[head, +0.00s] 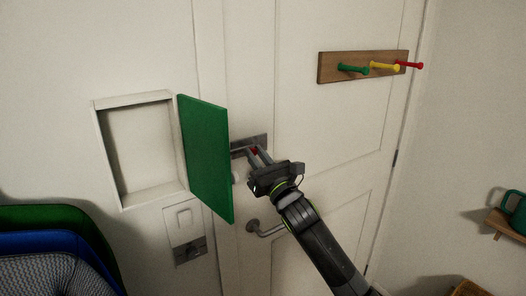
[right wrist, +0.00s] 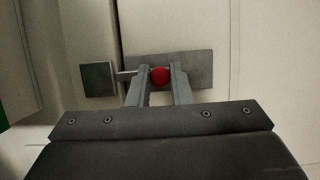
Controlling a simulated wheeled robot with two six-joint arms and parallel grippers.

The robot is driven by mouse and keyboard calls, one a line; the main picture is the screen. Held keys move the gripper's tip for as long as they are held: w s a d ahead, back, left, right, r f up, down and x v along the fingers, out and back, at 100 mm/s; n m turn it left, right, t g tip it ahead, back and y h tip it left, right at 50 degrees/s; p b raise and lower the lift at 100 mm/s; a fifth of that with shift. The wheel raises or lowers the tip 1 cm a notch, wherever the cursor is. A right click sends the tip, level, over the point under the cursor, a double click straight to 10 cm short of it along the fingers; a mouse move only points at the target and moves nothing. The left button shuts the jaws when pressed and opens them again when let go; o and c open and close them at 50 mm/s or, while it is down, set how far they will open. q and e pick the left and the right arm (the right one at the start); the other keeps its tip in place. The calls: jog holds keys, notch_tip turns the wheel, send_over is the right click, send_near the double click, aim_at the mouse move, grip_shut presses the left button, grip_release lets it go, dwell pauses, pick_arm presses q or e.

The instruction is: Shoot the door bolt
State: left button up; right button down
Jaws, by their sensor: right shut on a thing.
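The door bolt has a grey backplate (head: 262,140) on the white door and a red knob (head: 255,150). In the right wrist view the red knob (right wrist: 160,76) sits between the fingers of my right gripper (right wrist: 159,86), which is shut on it. The bolt's grey rod (right wrist: 127,74) points left from the knob, its tip close to a square grey keeper plate (right wrist: 99,79) across the door's edge. I cannot tell whether the tip enters the keeper. In the head view my right gripper (head: 257,154) reaches up to the bolt from the lower right. My left gripper is not in view.
An open green cabinet door (head: 205,155) sticks out just left of my right gripper. The door handle (head: 264,229) is below it. A wooden peg rack (head: 330,68) is at upper right. Stacked chairs (head: 50,245) stand at lower left.

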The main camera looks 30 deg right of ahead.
jog(key=c, duration=1.7)
grip_release()
jog(key=shift+c, duration=0.2)
jog(key=o, duration=0.4)
jog(key=shift+a, duration=0.35)
jog(key=shift+d, duration=0.1)
jog(key=b+v, duration=0.6)
jog(key=v, duration=1.1)
jog(key=shift+s+f+b, duration=0.1)
jog(key=shift+s+b, duration=0.1)
jog(key=shift+b, duration=0.15)
